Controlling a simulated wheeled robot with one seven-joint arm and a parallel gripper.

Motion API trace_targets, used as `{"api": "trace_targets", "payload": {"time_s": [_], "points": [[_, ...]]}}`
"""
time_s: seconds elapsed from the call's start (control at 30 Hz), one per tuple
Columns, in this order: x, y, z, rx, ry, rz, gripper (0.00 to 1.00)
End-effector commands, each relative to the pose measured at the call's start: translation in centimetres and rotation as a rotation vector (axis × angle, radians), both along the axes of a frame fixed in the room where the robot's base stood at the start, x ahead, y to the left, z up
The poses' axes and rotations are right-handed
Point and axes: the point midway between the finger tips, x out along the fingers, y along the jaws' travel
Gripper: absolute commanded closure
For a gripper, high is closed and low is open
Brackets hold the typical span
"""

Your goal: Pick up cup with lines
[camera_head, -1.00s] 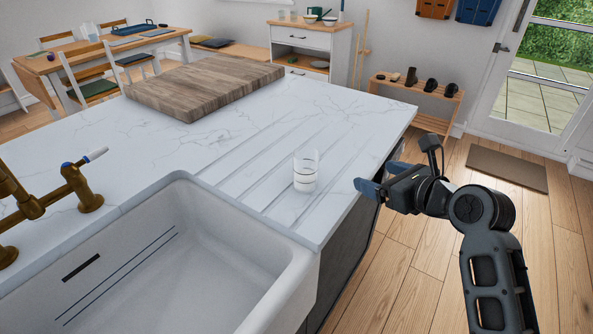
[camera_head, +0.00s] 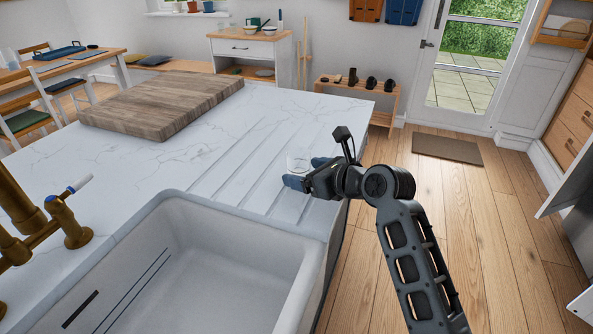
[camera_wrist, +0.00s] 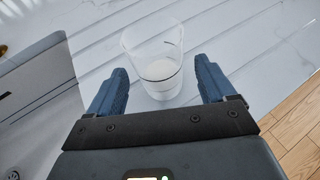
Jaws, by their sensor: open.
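The cup with lines (camera_wrist: 153,60) is a clear cup with dark lines around it and a whitish lower part. It stands upright on the white grooved worktop. In the wrist view it is just ahead of my gripper (camera_wrist: 163,88), whose blue fingers are apart, one on each side of the cup's lower part. I see no clear contact. In the head view the cup (camera_head: 299,159) is partly hidden by my gripper (camera_head: 305,172), which is at the worktop's right edge.
A white sink (camera_head: 190,270) is sunk into the worktop (camera_head: 240,130) at the front left, with a brass tap (camera_head: 68,222) beside it. A wooden chopping board (camera_head: 160,105) lies farther back.

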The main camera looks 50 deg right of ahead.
Motion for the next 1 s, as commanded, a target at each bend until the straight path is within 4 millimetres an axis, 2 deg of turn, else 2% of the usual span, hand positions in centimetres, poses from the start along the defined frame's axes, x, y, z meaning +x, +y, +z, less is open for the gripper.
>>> {"api": "trace_targets", "payload": {"time_s": [0.1,0.23,0.53,1.0], "points": [[1.7,-0.1,-0.7,0.002,0.000,0.001,0.17],[3.0,-0.3,-1.2,0.000,-0.001,0.000,0.17],[3.3,-0.3,-1.5,0.000,0.000,0.000,0.17],[3.3,-0.3,-1.5,0.000,0.000,0.000,0.62]]}}
